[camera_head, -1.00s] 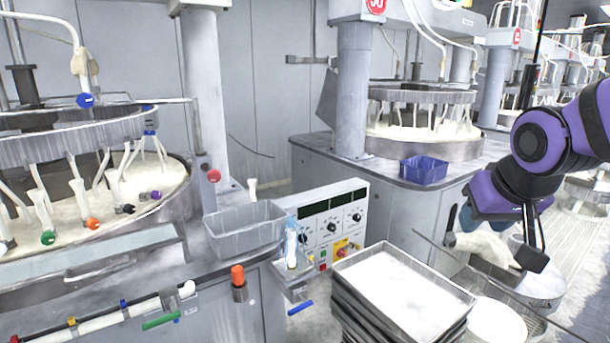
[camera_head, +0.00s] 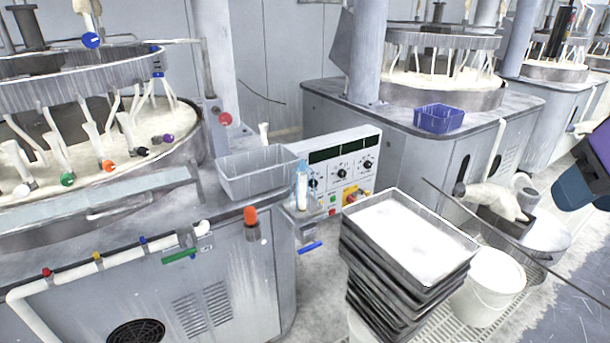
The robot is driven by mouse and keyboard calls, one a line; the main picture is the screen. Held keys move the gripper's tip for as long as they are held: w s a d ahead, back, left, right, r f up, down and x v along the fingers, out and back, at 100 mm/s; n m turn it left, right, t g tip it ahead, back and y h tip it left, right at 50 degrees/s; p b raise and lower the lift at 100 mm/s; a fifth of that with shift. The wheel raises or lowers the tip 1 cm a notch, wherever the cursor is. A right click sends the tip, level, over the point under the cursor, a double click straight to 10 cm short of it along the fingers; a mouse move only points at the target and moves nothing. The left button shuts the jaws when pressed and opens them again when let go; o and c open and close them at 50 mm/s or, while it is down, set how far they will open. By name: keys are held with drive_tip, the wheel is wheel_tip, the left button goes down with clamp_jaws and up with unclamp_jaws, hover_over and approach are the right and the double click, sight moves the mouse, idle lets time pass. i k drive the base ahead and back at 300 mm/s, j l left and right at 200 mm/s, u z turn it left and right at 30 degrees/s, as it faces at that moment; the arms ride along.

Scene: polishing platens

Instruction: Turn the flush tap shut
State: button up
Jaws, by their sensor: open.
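A white pipe (camera_head: 90,265) runs along the front of the left machine's cabinet. It carries small red (camera_head: 47,272), yellow (camera_head: 98,257) and blue (camera_head: 143,241) taps and, near its right end, a longer green lever (camera_head: 180,256) lying roughly along the pipe. A blue lever (camera_head: 311,247) sits below a small bracket right of the cabinet. No readable label shows which one is the flush tap. Only a dark blue and purple part of my arm shows at the right edge, far from these taps. My gripper's fingers are not visible.
A grey bin (camera_head: 258,178) and an orange-capped fitting (camera_head: 251,217) are at the cabinet's right end. A control panel (camera_head: 335,160) stands behind a stack of trays (camera_head: 405,275). Open floor shows at lower right.

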sight(316, 244)
drive_tip(key=i+j, duration=0.3)
drive_tip(key=j, duration=0.2)
drive_tip(key=i+j+u, duration=0.15)
drive_tip(key=i+j, duration=0.2)
drive_tip(key=k+l+z, duration=0.1)
drive_tip(key=l, duration=0.2)
drive_tip(key=k+l, duration=0.15)
drive_tip(key=l+z, duration=0.05)
drive_tip(key=l, duration=0.05)
